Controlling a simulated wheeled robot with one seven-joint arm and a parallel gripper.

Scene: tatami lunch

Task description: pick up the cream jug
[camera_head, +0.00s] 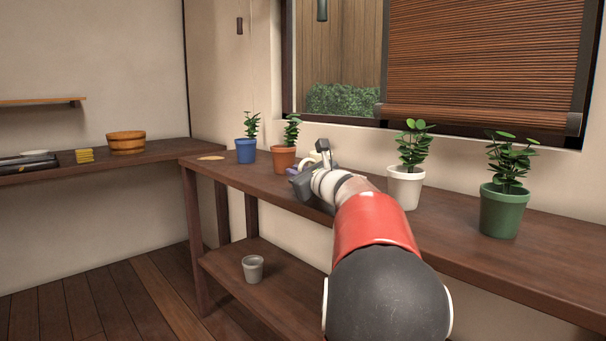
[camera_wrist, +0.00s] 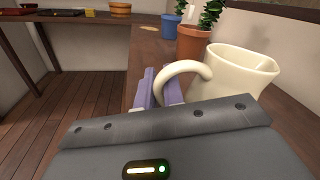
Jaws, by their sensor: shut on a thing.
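The cream jug (camera_wrist: 235,78) is large in the wrist view, right of centre, with its handle (camera_wrist: 180,70) curving left toward my gripper. My gripper (camera_wrist: 158,88) has its purple-grey fingers at the handle and is shut on it. The jug looks roughly upright. In the head view my gripper (camera_head: 302,178) is over the wooden shelf top, and only a small pale part of the jug (camera_head: 312,157) shows behind it. I cannot tell whether the jug's base touches the shelf.
On the long wooden shelf (camera_head: 540,262) stand plants in a blue pot (camera_head: 246,151), a terracotta pot (camera_head: 283,159), a white pot (camera_head: 404,188) and a green pot (camera_head: 502,211). The terracotta pot is close behind the jug. A grey cup (camera_head: 253,269) stands on the lower shelf.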

